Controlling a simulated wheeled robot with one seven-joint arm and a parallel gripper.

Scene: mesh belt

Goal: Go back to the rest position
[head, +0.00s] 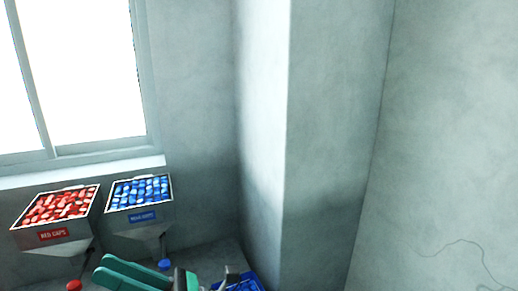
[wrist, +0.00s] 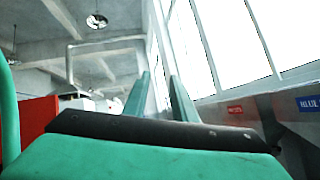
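My gripper (head: 101,266) shows at the bottom of the head view, its green fingers pointing left in front of the dispensers. In the wrist view its two fingers (wrist: 160,76) stand apart with nothing visible between them. The gripper is open and looks empty. The wrist view looks past the fingers towards the ceiling and the windows. Most of my arm is outside the head view.
A red caps hopper (head: 52,236) and a blue caps hopper (head: 142,217) stand below the window. A red cap (head: 73,285) and a blue cap (head: 164,265) show beneath them. A blue crate (head: 258,284) is partly visible beside my arm. A wall pillar (head: 325,140) rises behind.

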